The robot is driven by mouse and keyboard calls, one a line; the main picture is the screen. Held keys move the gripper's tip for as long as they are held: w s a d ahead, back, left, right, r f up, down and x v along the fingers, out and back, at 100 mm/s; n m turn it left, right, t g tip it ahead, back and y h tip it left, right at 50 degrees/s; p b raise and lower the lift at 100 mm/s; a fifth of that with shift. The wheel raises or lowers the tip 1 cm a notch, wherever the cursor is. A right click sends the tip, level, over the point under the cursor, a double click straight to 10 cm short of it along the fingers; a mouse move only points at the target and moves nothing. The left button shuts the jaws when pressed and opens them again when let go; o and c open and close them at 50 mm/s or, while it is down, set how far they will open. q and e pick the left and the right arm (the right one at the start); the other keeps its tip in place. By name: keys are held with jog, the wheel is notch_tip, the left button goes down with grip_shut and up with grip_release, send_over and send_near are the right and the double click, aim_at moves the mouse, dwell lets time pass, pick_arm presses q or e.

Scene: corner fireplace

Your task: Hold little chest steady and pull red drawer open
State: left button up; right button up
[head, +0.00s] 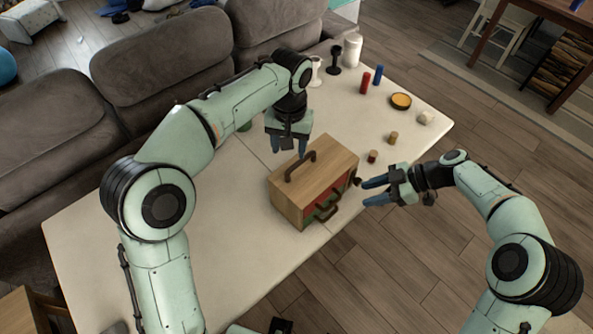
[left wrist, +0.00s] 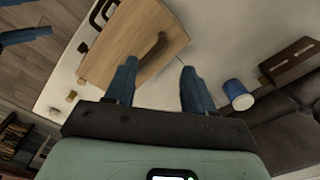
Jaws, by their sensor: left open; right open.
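The little chest (head: 292,206) is a light wooden box standing on the pale table, with a brown carrying handle (head: 301,164) on top. Its front faces lower right, and the red drawer (head: 340,193) shows there with dark handles, partly in shadow; some green shows lower down. My left gripper (head: 288,157) is open and empty above the chest's back left edge, near the handle. The left wrist view shows the chest top (left wrist: 125,40) beyond its fingers (left wrist: 157,68). My right gripper (head: 364,192) is open and empty, its fingers pointing at the chest's front, apart from it.
Small cylinders, red (head: 365,82) and blue (head: 378,75), a yellow-topped round dish (head: 401,101) and corks (head: 392,138) stand on the table's right part. A white cylinder (head: 351,50) stands at the back. A grey sofa (head: 160,55) borders the table. The table's front left is clear.

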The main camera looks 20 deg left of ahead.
aim_at(289, 171)
pick_arm(q)
notch_tip(289, 171, down, 11)
jog(key=shift+a+f, duration=0.1)
jog(key=shift+a, duration=0.05)
dwell(0.4)
